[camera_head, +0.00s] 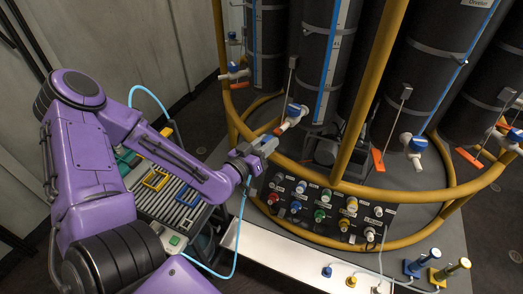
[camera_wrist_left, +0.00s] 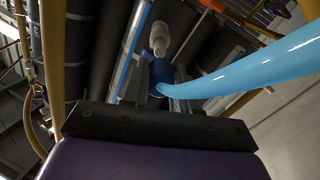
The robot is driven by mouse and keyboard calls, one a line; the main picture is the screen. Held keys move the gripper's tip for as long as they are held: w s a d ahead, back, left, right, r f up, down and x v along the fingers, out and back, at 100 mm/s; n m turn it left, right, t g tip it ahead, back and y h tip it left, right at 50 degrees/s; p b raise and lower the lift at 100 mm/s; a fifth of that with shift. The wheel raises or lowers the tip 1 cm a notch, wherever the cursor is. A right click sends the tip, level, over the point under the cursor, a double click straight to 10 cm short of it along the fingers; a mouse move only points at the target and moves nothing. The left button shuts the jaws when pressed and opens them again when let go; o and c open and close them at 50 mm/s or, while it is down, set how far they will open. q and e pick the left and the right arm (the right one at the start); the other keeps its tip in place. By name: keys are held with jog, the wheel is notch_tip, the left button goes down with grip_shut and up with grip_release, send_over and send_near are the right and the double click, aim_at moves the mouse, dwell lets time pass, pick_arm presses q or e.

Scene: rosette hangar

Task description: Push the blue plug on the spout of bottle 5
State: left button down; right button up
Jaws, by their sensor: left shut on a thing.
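My left gripper (camera_head: 266,145) is shut on the blue plug, which has a light blue hose (camera_head: 239,232) hanging from it. In the left wrist view the blue plug (camera_wrist_left: 160,72) sits between the fingers of the gripper (camera_wrist_left: 160,88). The white spout (camera_wrist_left: 158,40) is straight beyond the plug, in line with it; whether they touch I cannot tell. In the head view the spout (camera_head: 284,126) points down-left at the gripper, below a blue-and-white valve (camera_head: 297,111) on a dark bottle (camera_head: 320,60). No bottle number is legible. My right gripper is out of view.
A yellow ring rail (camera_head: 303,170) with upright posts (camera_head: 362,90) surrounds the bottles, close to the gripper. A panel of coloured fittings (camera_head: 330,208) lies below right. Another white spout (camera_head: 415,160) hangs at the right. A rack with coloured handles (camera_head: 160,200) is under my arm.

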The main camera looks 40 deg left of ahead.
pick_arm(q)
jog(key=shift+w+f+b, duration=0.15)
jog(key=shift+w+b, duration=0.35)
jog(key=shift+w, duration=0.9)
jog(key=shift+r, duration=0.25)
jog(key=shift+w+b, duration=0.45)
jog(key=shift+w, duration=0.4)
dwell(0.9)
jog(key=c, duration=0.8)
grip_release()
